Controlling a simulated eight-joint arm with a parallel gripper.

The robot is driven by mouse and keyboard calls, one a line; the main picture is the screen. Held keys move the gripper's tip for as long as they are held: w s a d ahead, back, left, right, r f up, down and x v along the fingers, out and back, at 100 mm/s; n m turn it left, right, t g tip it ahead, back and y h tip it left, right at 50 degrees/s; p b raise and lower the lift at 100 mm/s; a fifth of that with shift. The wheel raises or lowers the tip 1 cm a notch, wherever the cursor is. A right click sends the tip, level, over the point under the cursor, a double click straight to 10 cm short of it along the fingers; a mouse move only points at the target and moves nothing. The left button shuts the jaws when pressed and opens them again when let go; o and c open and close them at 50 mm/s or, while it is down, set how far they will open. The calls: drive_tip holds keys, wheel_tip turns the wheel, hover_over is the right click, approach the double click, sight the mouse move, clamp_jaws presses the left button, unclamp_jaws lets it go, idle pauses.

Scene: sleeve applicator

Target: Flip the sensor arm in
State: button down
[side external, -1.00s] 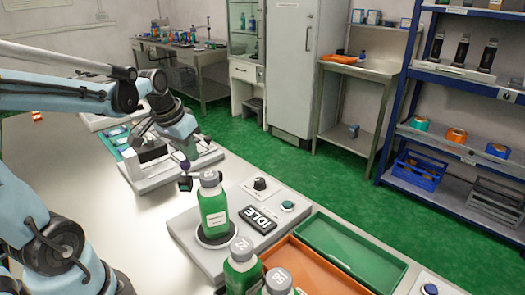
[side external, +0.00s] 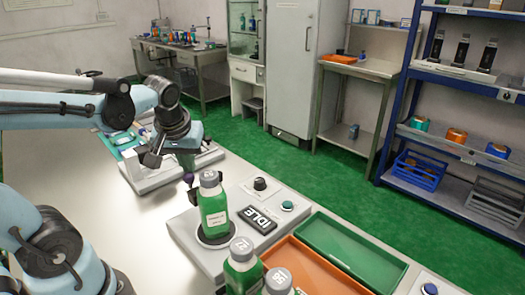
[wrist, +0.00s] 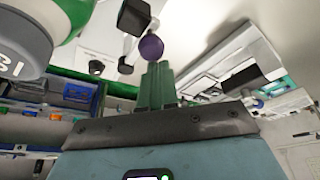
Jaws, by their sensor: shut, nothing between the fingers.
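In the wrist view, my shut green fingers (wrist: 157,66) hold nothing. The purple knob (wrist: 151,46) is just past their tips, touching or nearly so. The black block (wrist: 134,16) is beyond it, near the bottle (wrist: 72,12).
The applicator has an IDLE display (side external: 258,219), a black dial (side external: 260,184) and a teal button (side external: 287,206). More green bottles (side external: 242,270) stand in front by an orange tray (side external: 310,272). A green tray (side external: 350,250) lies to the right.

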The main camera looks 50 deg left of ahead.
drive_tip(key=shift+d, duration=0.25)
idle(0.4)
drive_tip(key=shift+a, duration=0.1)
wheel_tip(320, 180, up, 10)
drive_tip(key=shift+w+a+r, duration=0.15)
drive_tip(key=shift+a, duration=0.1)
idle(0.7)
drive_tip(key=x, duration=1)
drive_tip(key=shift+s, duration=0.4)
idle(0.4)
